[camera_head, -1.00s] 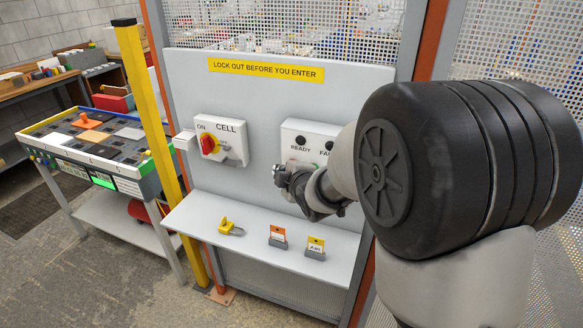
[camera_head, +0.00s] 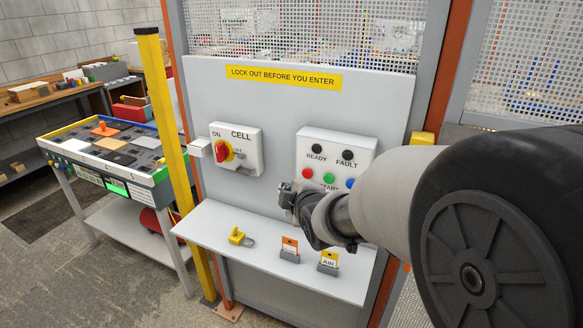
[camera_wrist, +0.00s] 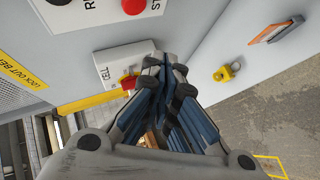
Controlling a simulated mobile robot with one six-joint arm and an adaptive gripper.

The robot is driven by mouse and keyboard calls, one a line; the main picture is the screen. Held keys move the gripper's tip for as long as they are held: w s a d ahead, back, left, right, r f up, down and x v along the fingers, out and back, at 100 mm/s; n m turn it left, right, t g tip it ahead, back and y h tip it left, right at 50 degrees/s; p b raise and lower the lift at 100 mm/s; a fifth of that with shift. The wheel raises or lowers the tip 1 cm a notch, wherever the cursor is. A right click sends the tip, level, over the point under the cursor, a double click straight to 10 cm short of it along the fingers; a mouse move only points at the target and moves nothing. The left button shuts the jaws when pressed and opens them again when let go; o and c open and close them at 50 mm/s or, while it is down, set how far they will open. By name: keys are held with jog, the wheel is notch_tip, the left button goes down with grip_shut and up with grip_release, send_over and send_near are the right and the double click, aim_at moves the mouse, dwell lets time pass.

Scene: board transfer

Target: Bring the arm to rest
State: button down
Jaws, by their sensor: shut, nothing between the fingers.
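My gripper (camera_head: 287,196) is shut and empty in front of the grey panel (camera_head: 280,120), below and left of the button box (camera_head: 335,160). In the wrist view its closed fingers (camera_wrist: 160,85) point toward the CELL switch box. The CELL box (camera_head: 247,150) carries a red rotary switch (camera_head: 223,151) on a yellow plate; the switch also shows in the wrist view (camera_wrist: 128,82). My arm comes in from the right and its black joint hides the right side of the head view.
A shelf (camera_head: 215,222) below the panel holds a yellow padlock (camera_head: 238,237), an orange tag (camera_head: 289,247) and a yellow tag (camera_head: 328,260). A yellow post (camera_head: 166,130) stands left of the panel. A cart (camera_head: 150,182) with colored pieces is at the left.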

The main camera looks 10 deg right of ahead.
dwell(0.3)
jog(key=s+d+m+g, duration=0.1)
jog(key=s+m+g, duration=0.3)
jog(key=s, duration=1.3)
jog(key=s+f+m+g+h, duration=0.1)
jog(key=s+m+g, duration=0.3)
jog(key=s+m, duration=0.7)
jog(key=s, duration=0.6)
jog(key=shift+s+d+f, duration=0.2)
jog(key=shift+s+d, duration=0.15)
jog(key=shift+s, duration=0.05)
jog(key=c, duration=2.3)
grip_release()
